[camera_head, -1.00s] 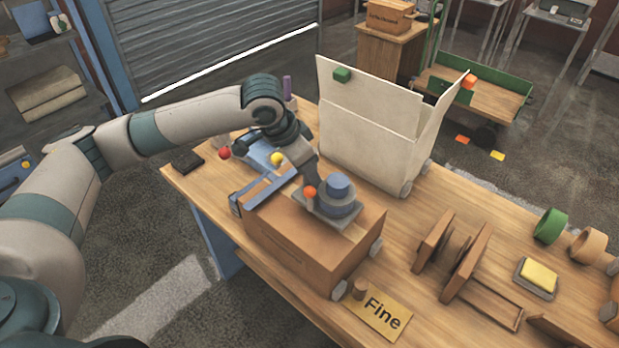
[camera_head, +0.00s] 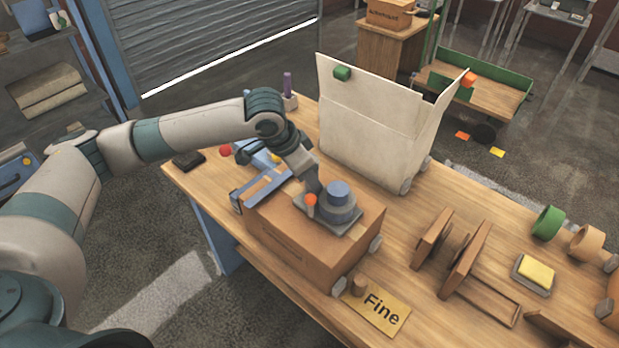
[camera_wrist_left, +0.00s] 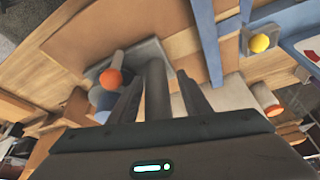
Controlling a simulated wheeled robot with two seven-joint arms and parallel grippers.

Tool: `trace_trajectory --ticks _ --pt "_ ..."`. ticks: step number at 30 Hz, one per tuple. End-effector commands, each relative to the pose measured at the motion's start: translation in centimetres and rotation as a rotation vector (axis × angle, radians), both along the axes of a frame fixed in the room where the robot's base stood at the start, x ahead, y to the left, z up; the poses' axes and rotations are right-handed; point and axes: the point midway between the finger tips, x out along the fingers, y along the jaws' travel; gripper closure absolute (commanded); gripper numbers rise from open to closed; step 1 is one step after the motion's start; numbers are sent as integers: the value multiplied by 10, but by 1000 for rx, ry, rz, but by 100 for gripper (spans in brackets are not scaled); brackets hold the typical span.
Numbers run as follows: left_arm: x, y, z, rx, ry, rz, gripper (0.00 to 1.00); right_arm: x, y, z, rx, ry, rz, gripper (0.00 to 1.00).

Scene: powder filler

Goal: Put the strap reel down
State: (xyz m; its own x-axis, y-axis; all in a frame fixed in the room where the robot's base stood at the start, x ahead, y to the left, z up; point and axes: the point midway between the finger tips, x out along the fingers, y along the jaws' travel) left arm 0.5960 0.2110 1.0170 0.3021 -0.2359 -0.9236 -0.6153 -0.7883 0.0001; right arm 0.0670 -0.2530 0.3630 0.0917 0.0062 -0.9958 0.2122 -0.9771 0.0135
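The strap reel, which I take to be the blue-grey drum (camera_head: 340,206) on a grey base plate with an orange ball, sits on the brown carton (camera_head: 295,248). In the left wrist view, the grey base (camera_wrist_left: 171,50) shows with the orange ball and a grey upright post. My left gripper (camera_head: 314,186) is over the left side of the reel. In the wrist view its fingers (camera_wrist_left: 160,80) stand either side of the post, with narrow gaps showing, so it looks open around it. My right gripper is not in view.
A blue tool (camera_head: 262,188) lies on the carton's left part. To the right are a wooden stand (camera_head: 452,255), a yellow sponge (camera_head: 536,273) and tape rolls (camera_head: 549,223). A "Fine" card (camera_head: 378,311) lies in front.

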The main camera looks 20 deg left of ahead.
Motion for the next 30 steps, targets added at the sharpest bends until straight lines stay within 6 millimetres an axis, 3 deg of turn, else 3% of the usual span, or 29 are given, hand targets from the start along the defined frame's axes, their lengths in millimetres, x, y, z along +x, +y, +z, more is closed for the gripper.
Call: trace_trajectory --ticks 11,24,30 --pt "-4 3 18 -1 -4 -1 56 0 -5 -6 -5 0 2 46" --pt "-27 21 87 -1 -5 0 56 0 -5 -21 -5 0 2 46" --pt "-34 27 108 -1 -2 0 56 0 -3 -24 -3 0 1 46"
